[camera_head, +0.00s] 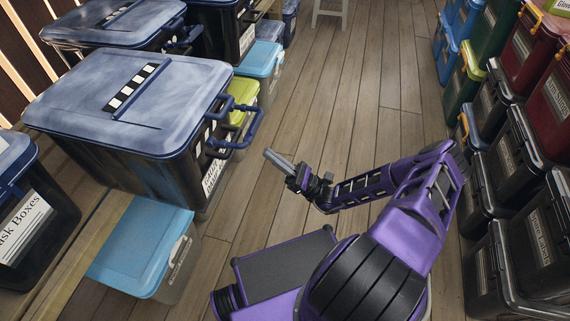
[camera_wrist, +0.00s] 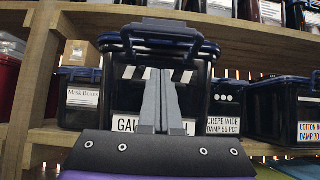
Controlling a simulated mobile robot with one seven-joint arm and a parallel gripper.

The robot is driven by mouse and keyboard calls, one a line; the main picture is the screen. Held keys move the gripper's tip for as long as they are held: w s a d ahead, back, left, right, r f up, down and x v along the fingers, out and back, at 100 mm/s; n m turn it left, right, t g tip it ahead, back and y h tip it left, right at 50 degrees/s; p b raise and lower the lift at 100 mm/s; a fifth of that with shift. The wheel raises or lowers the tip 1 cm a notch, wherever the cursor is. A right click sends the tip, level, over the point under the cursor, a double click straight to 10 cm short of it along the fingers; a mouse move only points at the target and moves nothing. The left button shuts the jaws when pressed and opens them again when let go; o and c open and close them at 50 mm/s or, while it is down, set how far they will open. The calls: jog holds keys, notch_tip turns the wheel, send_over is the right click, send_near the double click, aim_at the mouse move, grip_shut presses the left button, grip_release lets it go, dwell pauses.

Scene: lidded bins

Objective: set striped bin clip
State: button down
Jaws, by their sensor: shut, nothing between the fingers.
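The striped bin (camera_head: 75,155) is dark with a blue-grey lid (camera_head: 150,85) and a black-and-white striped strip on top. It stands on the wooden shelf at left. Its blue clip (camera_head: 248,132) juts outward from the front wall below the lid edge. In the wrist view the bin (camera_wrist: 200,98) is straight ahead, with white slanted stripes and a partly hidden label; the clip (camera_wrist: 160,31) shows as a blue loop at its top. My gripper (camera_head: 268,153) is shut and empty, apart from the bin, to the right of the clip. Its fingers (camera_wrist: 160,76) hide part of the bin front.
A "Mask Boxes" bin (camera_head: 25,205) stands left of the striped bin. Light-blue lidded bins (camera_head: 145,245) and a yellow-green lidded bin (camera_head: 240,98) sit lower down. Stacked bins (camera_head: 520,145) line the right side. The wooden floor between (camera_head: 340,95) is clear.

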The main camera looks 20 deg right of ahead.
notch_tip(320, 180, up, 6)
jog(key=w+a, duration=0.1)
jog(key=a, duration=0.1)
jog(key=shift+w, duration=0.2)
